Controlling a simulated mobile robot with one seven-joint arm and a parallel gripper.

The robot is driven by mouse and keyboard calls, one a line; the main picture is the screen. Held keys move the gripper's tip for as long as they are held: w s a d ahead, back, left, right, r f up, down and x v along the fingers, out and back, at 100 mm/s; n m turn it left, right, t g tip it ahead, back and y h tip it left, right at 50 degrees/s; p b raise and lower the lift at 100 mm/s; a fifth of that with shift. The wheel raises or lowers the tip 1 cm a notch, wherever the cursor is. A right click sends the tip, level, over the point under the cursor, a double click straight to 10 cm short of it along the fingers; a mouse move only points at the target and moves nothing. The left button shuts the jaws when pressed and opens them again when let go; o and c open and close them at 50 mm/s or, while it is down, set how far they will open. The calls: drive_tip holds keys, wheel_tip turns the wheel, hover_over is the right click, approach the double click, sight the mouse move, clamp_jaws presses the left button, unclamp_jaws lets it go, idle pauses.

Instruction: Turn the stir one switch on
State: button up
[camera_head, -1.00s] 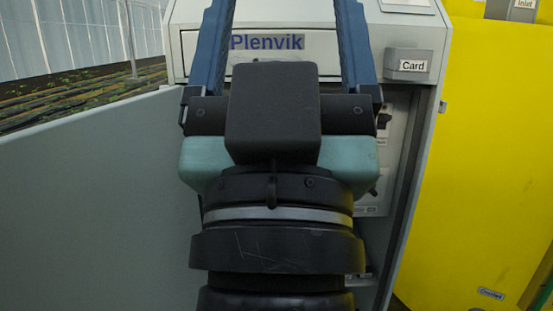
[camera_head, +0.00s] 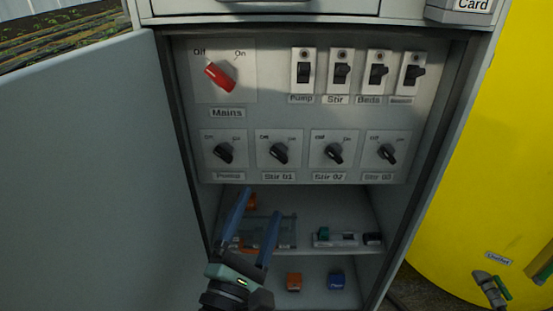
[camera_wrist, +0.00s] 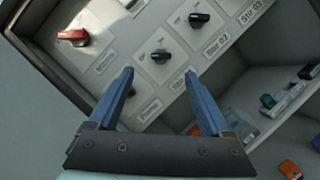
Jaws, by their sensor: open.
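The Stir 01 switch (camera_head: 279,153) is a black rotary knob on a pale plate, second from left in the lower row of the cabinet panel. Its grip is tilted; I cannot surely read which mark it points to. In the wrist view the Stir 01 knob (camera_wrist: 160,55) shows beyond and between my fingertips. My gripper (camera_head: 262,203) is open and empty, with blue fingers, below the lower row in the head view. In the wrist view my gripper (camera_wrist: 158,72) has its left finger partly covering the Pump knob.
A red Mains knob (camera_head: 220,77) and several toggle switches are above. The Stir 02 (camera_head: 334,153) and Stir 03 (camera_head: 387,153) knobs are to the right. A shelf (camera_head: 345,249) with small parts lies below. The open grey door (camera_head: 85,170) bounds the left side.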

sight(278, 159)
drive_tip(key=shift+n, duration=0.6)
drive_tip(key=x, duration=0.8)
drive_tip(key=f+b+x, duration=0.1)
drive_tip(key=x, duration=0.3)
drive_tip(key=shift+w+a, duration=0.2)
drive_tip(key=shift+w, duration=0.2)
clamp_jaws()
drive_tip(key=shift+r, duration=0.1)
